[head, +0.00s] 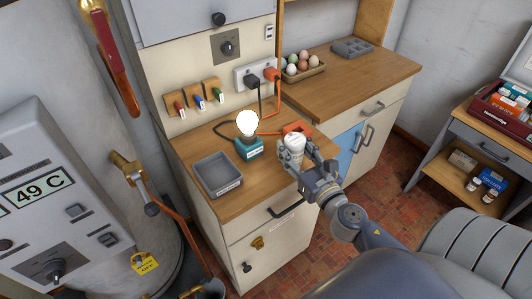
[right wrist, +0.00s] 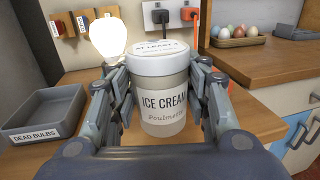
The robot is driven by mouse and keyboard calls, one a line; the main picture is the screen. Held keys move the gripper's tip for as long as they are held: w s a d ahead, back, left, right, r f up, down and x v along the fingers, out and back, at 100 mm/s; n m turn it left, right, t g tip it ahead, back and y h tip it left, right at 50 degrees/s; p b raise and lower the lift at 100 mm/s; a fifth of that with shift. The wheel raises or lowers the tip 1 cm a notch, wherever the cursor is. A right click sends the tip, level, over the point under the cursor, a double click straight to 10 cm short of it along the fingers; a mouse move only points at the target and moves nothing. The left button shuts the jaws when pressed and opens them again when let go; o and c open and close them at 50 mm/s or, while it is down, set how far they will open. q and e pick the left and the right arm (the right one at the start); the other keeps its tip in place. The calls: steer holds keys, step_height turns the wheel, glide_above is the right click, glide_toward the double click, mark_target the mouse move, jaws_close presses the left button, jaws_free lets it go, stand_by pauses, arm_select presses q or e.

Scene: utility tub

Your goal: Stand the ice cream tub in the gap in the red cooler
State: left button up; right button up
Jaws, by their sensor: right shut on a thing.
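The ice cream tub (head: 292,146) is a small whitish jar with a white lid, upright at the right part of the wooden counter. In the right wrist view the tub (right wrist: 163,95) shows its "ICE CREAM" label. My right gripper (head: 305,160) is shut on the tub, with a finger on each side. I cannot tell whether its base touches the counter. The red cooler (head: 492,117) appears to be the open dark red box at the far right, holding orange, white and teal packs. Its gap is not clear from here. My left gripper is not in view.
A lit bulb on a teal base (head: 249,147) stands left of the tub. A grey "DEAD BULBS" tray (right wrist: 45,112) lies further left. An egg tray (head: 303,67) sits on the other counter. The cooler's table (head: 460,121) has a lower shelf with boxes and jars.

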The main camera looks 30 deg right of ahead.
steer(key=w+a, duration=0.2)
steer(key=a, duration=0.1)
steer(key=w+a+p, duration=0.1)
steer(key=w+a, duration=0.1)
steer(key=shift+w+a+f, duration=0.1)
steer(key=shift+a+f, duration=0.15)
steer(key=shift+w+a+f, duration=0.1)
steer(key=shift+w+a, duration=0.05)
steer(key=shift+a, duration=0.05)
steer(key=shift+f+b, duration=0.85)
steer(key=shift+f, duration=0.9)
steer(key=shift+f, duration=0.2)
steer(key=o, duration=1.2)
steer(key=shift+c, duration=0.2)
steer(key=shift+r, duration=0.2)
